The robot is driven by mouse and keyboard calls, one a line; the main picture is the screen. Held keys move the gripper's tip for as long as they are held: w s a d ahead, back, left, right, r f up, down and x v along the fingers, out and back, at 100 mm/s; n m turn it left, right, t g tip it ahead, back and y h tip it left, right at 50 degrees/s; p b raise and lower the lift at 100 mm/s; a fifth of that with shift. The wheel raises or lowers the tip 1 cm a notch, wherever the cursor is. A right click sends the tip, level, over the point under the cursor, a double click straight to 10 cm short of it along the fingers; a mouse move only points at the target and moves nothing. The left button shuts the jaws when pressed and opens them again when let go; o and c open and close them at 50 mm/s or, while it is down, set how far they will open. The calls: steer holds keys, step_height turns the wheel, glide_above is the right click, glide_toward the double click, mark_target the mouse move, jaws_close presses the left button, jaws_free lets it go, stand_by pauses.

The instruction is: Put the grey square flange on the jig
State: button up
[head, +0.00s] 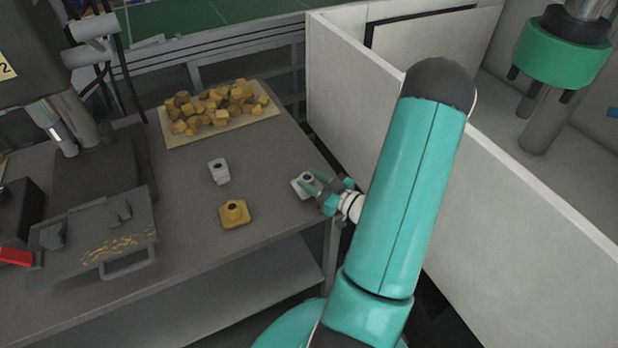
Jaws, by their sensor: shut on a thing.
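My gripper (316,182) is at the right edge of the grey table (180,260), its teal fingers shut on a light grey square flange (298,188) with a dark round hole. The fingers cover part of the flange. I cannot tell whether it touches the table or is held slightly above it. A second light grey flanged piece (219,173) stands to the left on the table. A brass-coloured square flange (235,215) stands in front of that one. I cannot make out for certain which thing is the jig.
A pale board (180,139) with many brass-coloured pieces lies at the back. A dark plate (65,276) with a handle, small blocks and yellow shavings is at left, below a dark machine (25,45). A white wall (480,200) rises right of my arm. Mid-table is clear between pieces.

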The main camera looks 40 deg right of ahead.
steer(key=shift+w, duration=0.25)
steer(key=shift+s, duration=0.25)
steer(key=shift+w+f, duration=0.1)
steer(key=shift+f, duration=0.15)
steer(key=o, duration=1.1)
steer(key=s, duration=0.4)
steer(key=s+d, duration=0.1)
steer(key=s, duration=0.4)
steer(key=s+d, duration=0.1)
steer(key=s, duration=0.3)
steer(key=shift+s+d, duration=0.1)
steer(key=shift+s, duration=0.2)
